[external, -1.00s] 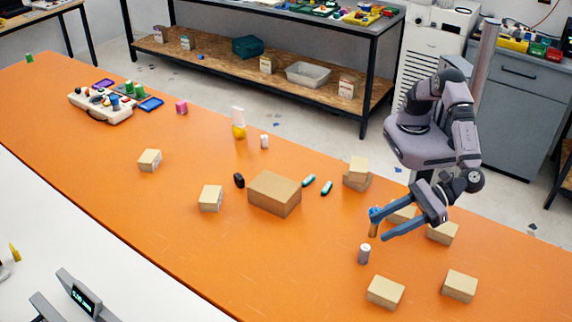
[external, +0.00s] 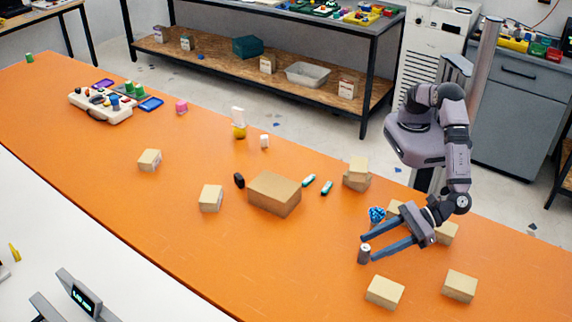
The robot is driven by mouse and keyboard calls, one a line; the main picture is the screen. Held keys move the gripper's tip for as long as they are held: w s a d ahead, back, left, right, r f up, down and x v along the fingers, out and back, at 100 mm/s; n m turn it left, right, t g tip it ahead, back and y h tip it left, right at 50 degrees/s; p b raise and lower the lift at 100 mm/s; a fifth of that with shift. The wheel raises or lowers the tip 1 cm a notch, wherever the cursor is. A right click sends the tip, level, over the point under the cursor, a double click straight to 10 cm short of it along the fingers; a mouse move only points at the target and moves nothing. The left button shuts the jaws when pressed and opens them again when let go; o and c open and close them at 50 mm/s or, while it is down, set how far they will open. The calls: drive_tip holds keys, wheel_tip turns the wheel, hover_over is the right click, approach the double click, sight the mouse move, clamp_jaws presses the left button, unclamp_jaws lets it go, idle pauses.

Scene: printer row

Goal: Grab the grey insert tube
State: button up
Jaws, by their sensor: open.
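Nothing is seen held.
A blue speckled object (external: 377,214) stands just behind my fingers, its lower part hidden. Small cardboard boxes lie around, two in front (external: 385,291) (external: 459,285) and others behind my gripper. A larger box (external: 274,193) is left. The table between it and the tube is clear.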

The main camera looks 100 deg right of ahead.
drive_tip(key=shift+w+f, duration=0.3)
drive_tip(key=shift+w, duration=0.35)
clamp_jaws()
drive_tip(key=shift+r, duration=0.1)
